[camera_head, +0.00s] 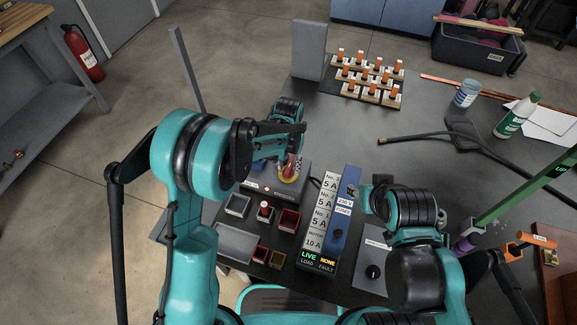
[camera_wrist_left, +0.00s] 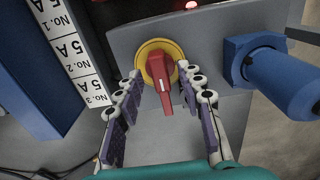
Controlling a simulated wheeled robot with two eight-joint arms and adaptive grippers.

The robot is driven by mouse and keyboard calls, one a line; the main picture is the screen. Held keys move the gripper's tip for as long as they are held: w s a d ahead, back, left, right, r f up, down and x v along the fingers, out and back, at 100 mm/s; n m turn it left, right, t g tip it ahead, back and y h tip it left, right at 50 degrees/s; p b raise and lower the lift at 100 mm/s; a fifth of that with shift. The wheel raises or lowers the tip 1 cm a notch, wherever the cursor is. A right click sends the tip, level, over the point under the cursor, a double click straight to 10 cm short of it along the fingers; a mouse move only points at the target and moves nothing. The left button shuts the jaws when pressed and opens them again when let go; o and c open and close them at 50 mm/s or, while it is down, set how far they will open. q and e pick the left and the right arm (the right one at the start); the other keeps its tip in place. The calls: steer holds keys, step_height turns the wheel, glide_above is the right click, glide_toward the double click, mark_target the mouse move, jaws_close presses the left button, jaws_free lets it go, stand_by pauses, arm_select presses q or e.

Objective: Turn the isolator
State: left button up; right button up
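The isolator is a red handle (camera_wrist_left: 163,88) on a round yellow plate (camera_wrist_left: 151,48), set in the face of a grey box (camera_wrist_left: 205,42). In the wrist view the handle points down towards my palm. In the head view the isolator (camera_head: 289,172) shows as a small red and yellow spot, partly covered by my gripper. My left gripper (camera_wrist_left: 160,80) is open, with one finger on each side of the handle. Its fingertips are close to the yellow plate, and I see small gaps beside the handle. My right gripper (camera_head: 368,198) is mostly hidden by its own wrist; its fingers are unclear.
A blue plug-like fitting (camera_wrist_left: 280,78) sticks out close beside the isolator. A labelled breaker panel (camera_head: 322,222) stands to the right in the head view. Small trays (camera_head: 238,205) lie in front. Behind are a grey upright block (camera_head: 308,50) and a rack of orange-topped pieces (camera_head: 368,78).

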mark_target(288, 168)
arm_select(q)
step_height(288, 168, up, 11)
stand_by(0.3)
stand_by(0.4)
steer(key=s+a+r+n+t, duration=0.2)
steer(key=s+a+r+t, duration=0.1)
steer(key=s+a+r, duration=0.6)
steer(key=s+a+f+n+t, duration=0.1)
steer(key=s+a+t, duration=0.3)
steer(key=s+a, duration=0.4)
steer(key=shift+s+a+f+n, duration=0.15)
steer(key=shift+s+f+n, duration=0.2)
steer(key=shift+s, duration=0.85)
